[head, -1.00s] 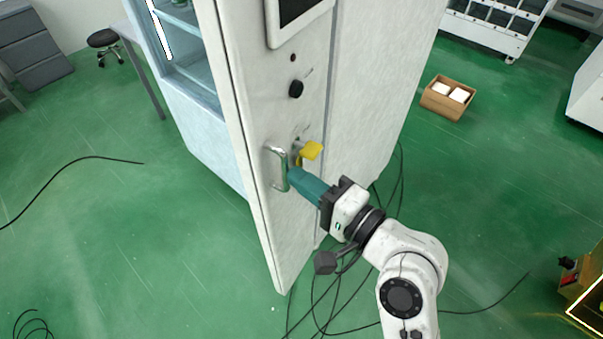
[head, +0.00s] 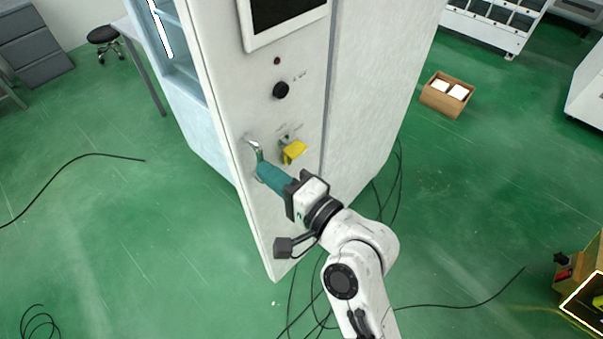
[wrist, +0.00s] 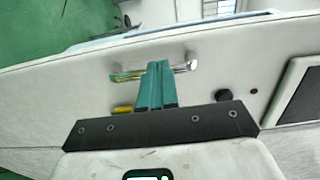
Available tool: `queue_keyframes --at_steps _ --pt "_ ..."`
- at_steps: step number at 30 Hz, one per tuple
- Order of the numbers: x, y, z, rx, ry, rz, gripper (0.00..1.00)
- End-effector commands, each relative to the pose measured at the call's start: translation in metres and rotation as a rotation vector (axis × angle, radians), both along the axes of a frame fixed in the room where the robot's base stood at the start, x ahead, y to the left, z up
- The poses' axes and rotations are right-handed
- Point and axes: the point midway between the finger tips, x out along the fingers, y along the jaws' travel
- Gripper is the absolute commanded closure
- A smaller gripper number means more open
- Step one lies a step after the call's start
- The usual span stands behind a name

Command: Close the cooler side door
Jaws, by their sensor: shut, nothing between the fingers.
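The cooler side door (head: 235,105) is a tall white panel on the front of the white cooler cabinet, with a screen, a black knob and a metal handle (head: 254,150). My gripper (head: 262,170) has teal fingers, which are shut and empty, at the handle's lower part. In the wrist view the closed fingertips (wrist: 159,65) overlap the middle of the handle (wrist: 186,68), touching it or very near. The fingers hide part of the handle. I cannot tell whether a gap is left at the door's edge.
A yellow piece (head: 294,152) sticks out from the door right of the handle. Black cables (head: 396,180) lie on the green floor by the cabinet. An open cardboard box (head: 446,95) stands at the back right. The floor at left is mostly clear.

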Motion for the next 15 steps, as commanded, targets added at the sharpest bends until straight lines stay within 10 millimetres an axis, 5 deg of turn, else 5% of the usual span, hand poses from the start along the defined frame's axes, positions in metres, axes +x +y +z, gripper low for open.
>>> queue_keyframes --at_steps 15 --pt "0.068 0.097 0.001 0.0 -0.002 0.004 1.0"
